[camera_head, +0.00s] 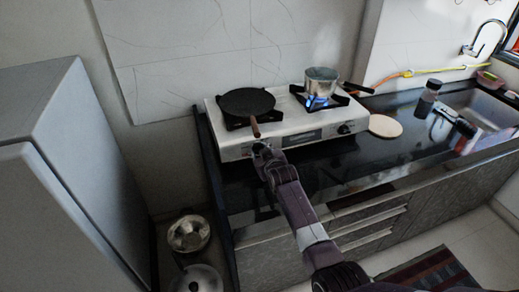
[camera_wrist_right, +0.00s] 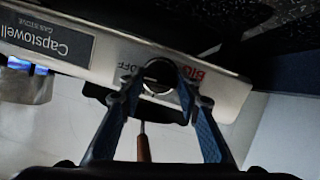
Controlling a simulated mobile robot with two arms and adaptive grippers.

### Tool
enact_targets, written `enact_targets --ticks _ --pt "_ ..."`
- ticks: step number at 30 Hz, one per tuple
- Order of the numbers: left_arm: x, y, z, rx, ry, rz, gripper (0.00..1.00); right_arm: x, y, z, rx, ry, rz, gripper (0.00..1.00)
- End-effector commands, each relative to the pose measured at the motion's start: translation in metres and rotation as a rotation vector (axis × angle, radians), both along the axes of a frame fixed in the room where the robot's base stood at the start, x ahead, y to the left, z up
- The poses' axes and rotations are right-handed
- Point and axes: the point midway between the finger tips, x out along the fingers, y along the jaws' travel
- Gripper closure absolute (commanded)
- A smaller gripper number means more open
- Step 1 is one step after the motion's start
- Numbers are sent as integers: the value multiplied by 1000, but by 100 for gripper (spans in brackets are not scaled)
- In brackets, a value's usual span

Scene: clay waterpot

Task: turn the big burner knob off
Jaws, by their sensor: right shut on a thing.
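The two-burner gas stove (camera_head: 285,140) stands on the black counter. The big burner knob (camera_wrist_right: 160,75) is a round dark knob on its front panel, beside red "BIG" and "OFF" lettering. My right gripper (camera_wrist_right: 158,84) has a finger on each side of the knob and is shut on it. In the head view my right gripper (camera_head: 262,150) is at the left part of the stove front, hiding that knob. A black pan (camera_head: 246,102) sits on the left burner; I see no flame under it. My left gripper is not in view.
A steel pot (camera_head: 321,82) stands on the right burner over a blue flame (camera_head: 317,101). Another knob (camera_head: 344,129) is at the right of the panel. The pan's brown handle (camera_head: 256,130) points out just above my right gripper. A round board (camera_head: 385,126) lies right of the stove.

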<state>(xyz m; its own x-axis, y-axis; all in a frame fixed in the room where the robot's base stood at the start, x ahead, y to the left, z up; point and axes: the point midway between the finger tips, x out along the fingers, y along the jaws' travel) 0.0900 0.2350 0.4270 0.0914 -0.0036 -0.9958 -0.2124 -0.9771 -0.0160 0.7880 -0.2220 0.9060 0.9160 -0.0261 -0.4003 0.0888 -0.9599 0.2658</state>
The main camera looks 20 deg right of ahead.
Motion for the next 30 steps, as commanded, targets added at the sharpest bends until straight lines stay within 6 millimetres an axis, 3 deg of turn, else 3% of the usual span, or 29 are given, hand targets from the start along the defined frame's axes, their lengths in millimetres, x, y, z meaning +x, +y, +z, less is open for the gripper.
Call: enact_targets --ticks 22,23,27,30 --pt "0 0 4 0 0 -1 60 -2 0 -5 93 13 -21 94" --pt "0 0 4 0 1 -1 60 -2 0 -5 93 13 -21 68" --pt "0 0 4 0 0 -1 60 -2 0 -4 92 10 -19 53" --pt "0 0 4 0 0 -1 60 -1 0 -3 92 8 -20 52"
